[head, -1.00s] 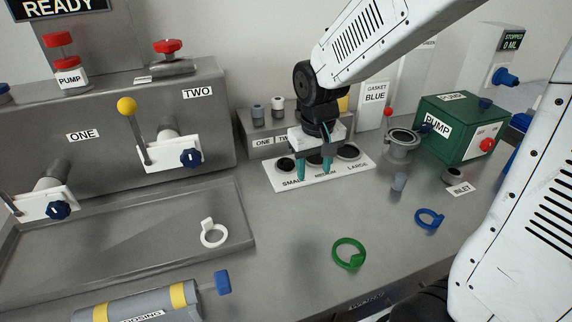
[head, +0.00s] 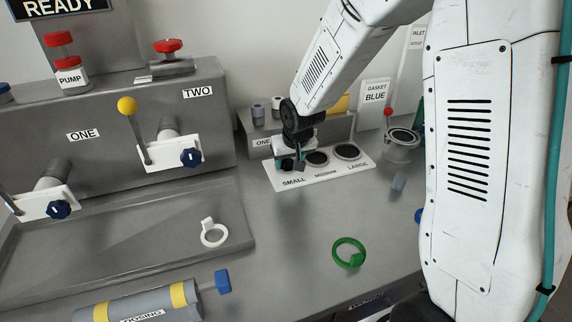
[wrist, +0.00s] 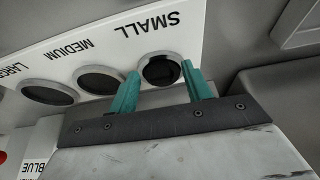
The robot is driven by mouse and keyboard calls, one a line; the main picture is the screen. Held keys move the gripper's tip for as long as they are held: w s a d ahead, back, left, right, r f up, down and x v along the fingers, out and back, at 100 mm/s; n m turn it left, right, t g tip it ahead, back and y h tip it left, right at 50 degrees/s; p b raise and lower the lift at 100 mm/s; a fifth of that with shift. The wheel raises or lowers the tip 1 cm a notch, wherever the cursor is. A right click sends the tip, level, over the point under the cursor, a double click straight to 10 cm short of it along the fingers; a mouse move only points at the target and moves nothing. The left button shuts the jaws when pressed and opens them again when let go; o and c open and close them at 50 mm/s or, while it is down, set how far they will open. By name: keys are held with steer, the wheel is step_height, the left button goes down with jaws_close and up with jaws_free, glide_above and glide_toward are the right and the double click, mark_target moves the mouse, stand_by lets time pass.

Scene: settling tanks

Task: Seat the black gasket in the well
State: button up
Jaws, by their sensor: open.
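My gripper (head: 293,162) is open at the SMALL end of a white board (head: 330,177) marked SMALL, MEDIUM and LARGE. In the wrist view its two teal fingertips (wrist: 160,70) stand on either side of the round dark place marked SMALL (wrist: 161,71). Something black with an uneven outline shows inside that place; I cannot tell if it is a loose gasket. The MEDIUM (head: 317,158) and LARGE (head: 347,151) places are dark rounds with pale rims. A grey round pot (head: 402,140) with a dark top stands right of the board; I cannot tell if it is the well.
A green ring (head: 348,252) lies on the bench, and a white ring (head: 213,234) lies in the shallow tray at left. A GASKET BLUE sign (head: 376,92) stands behind the board. My arm hides the bench's right side. Bare bench lies in front of the board.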

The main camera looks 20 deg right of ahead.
steer(key=shift+w+f, duration=0.1)
steer(key=shift+f, duration=0.05)
jaws_close()
